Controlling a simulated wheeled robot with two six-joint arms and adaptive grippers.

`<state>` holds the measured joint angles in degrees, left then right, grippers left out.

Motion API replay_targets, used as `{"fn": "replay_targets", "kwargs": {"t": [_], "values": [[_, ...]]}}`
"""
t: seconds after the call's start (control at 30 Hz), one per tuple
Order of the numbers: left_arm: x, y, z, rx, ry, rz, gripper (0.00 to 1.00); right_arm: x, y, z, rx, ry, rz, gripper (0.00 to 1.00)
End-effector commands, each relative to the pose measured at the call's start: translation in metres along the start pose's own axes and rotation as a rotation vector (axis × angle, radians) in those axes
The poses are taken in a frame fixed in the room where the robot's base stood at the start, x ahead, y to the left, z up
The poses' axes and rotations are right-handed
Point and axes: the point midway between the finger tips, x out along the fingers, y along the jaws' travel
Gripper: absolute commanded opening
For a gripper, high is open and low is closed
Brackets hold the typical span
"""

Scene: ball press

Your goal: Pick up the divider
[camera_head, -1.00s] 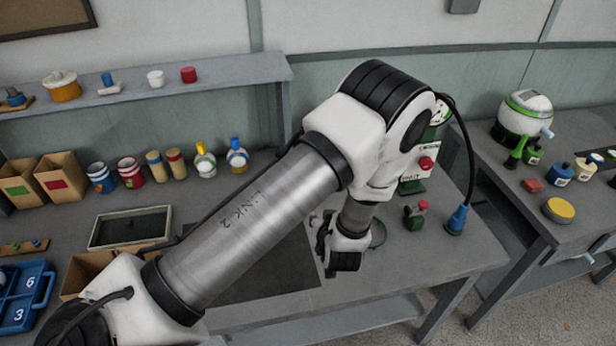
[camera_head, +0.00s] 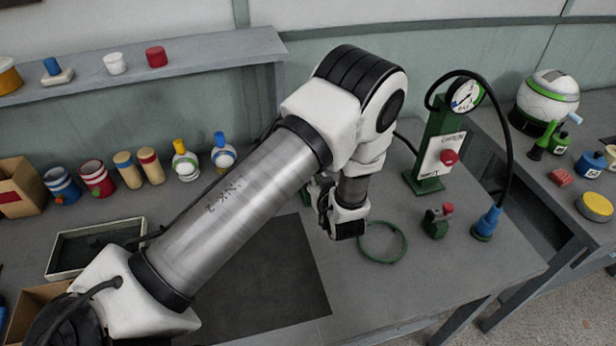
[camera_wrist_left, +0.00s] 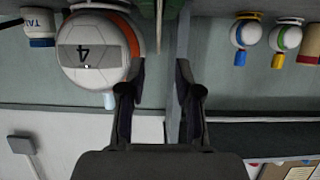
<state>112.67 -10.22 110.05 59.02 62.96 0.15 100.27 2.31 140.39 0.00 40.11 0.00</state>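I cannot make out a divider in either view now. My left gripper shows in the left wrist view (camera_wrist_left: 158,75) with its two dark fingers apart and nothing held between them. In the head view my left arm crosses the middle of the bench, and its wrist end hangs above the bench near the green ring (camera_head: 384,242). The fingers are hard to make out there. My right gripper is in neither view.
A green press stand (camera_head: 431,150) with a gauge and a small green valve (camera_head: 437,222) stand right of my arm. A shallow tray (camera_head: 62,259) lies left. Cups and bottles line the bench's back.

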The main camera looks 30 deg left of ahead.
Motion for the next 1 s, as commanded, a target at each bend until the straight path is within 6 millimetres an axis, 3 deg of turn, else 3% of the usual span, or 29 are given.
{"fn": "replay_targets", "kwargs": {"t": [0.13,0.3,0.47,0.57,1.0], "values": [[0.026,0.001,-0.001,-0.002,-0.001,-0.004,0.33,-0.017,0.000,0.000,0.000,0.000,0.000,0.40],[0.045,0.002,0.001,0.001,0.000,-0.001,0.33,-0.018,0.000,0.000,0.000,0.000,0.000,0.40],[0.045,0.003,0.002,0.002,0.000,0.000,0.33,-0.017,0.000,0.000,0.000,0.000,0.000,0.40],[0.045,0.003,0.002,0.002,0.000,0.000,0.01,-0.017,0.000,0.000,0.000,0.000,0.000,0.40],[0.045,0.003,0.002,0.002,-0.001,0.000,0.00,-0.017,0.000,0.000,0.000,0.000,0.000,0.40]]}}
